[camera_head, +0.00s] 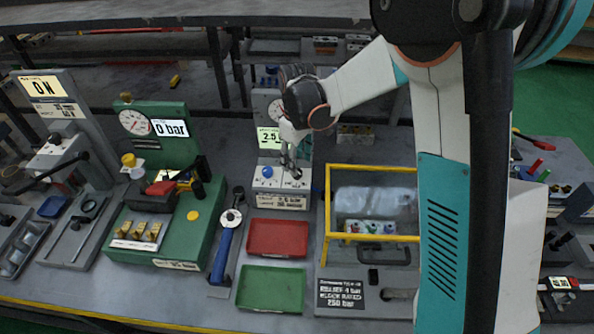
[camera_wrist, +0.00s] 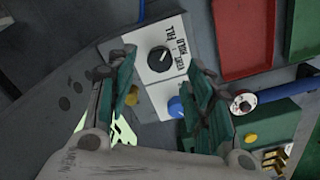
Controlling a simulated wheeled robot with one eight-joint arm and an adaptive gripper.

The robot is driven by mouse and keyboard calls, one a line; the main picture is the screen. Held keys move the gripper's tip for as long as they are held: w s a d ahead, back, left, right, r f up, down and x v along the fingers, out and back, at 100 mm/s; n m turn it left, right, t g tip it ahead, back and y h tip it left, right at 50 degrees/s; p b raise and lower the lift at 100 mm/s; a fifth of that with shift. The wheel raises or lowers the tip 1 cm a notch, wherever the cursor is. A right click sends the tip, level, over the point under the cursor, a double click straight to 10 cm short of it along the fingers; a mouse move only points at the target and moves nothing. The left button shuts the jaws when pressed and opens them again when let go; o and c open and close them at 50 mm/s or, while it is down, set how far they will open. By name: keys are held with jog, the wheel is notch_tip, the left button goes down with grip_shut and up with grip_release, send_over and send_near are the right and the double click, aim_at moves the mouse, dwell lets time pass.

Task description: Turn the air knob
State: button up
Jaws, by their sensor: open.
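The air knob (camera_wrist: 159,59) is a round black knob with a white mark on a white plate lettered FILL, HOLD and VENT in the wrist view. In the head view my gripper largely hides it. My gripper (camera_wrist: 152,74) is open, its green-padded fingers to the left and right of the knob and slightly below it in the picture. I see no contact, and the height gap is hard to judge. In the head view my gripper (camera_head: 291,163) points down over the right side of the white panel (camera_head: 268,183). Nothing is held.
A blue knob (camera_wrist: 176,107) sits on the same panel, close to the right finger. A gauge with a 2.5 display (camera_head: 268,138) stands behind. Red (camera_head: 278,238) and green (camera_head: 271,289) trays lie in front. A yellow frame (camera_head: 374,238) stands to the right.

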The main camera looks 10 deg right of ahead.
jog(key=shift+f+b, duration=0.4)
jog(key=shift+f, duration=1.6)
jog(key=shift+c, duration=0.4)
jog(key=c, duration=1)
